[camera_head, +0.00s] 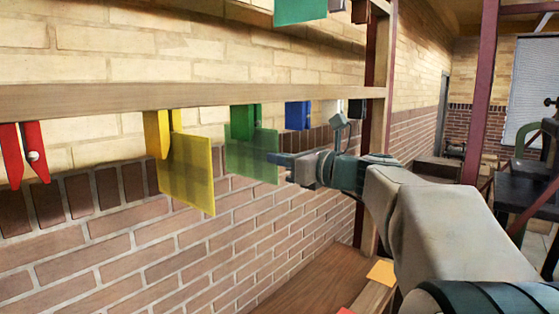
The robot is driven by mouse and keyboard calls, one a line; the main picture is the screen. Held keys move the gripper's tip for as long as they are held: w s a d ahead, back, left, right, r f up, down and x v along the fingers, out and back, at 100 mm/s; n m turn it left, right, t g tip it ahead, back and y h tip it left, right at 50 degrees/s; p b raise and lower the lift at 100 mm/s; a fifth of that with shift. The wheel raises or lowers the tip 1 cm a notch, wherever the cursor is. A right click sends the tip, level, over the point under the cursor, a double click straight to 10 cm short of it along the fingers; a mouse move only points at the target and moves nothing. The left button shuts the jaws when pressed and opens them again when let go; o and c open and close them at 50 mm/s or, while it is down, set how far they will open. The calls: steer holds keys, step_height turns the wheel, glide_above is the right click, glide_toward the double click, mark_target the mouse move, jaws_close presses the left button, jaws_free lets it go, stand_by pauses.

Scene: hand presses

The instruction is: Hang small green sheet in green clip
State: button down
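The small green sheet (251,164) is a translucent square standing upright below the wooden rail. Its upper part overlaps the lower part of the green clip (243,119). I cannot tell whether the clip grips it. My gripper (274,158) comes in from the right, with its fingertips overlapping the right edge of the green sheet. I see the fingers nearly edge-on, so their spacing and hold on the sheet are unclear.
The wooden rail (100,97) also carries a red clip (36,155), a yellow clip (158,133) with a yellow sheet (188,175), and a blue clip (298,115). A brick wall stands behind. A wooden surface (310,283) lies below, with an orange piece (381,272) at right.

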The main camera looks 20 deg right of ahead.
steer(key=shift+r+p, duration=0.55)
steer(key=shift+r, duration=0.2)
steer(key=c, duration=1.4)
jaws_free()
steer(key=shift+o, duration=0.2)
steer(key=v, duration=0.7)
steer(key=shift+f, duration=0.1)
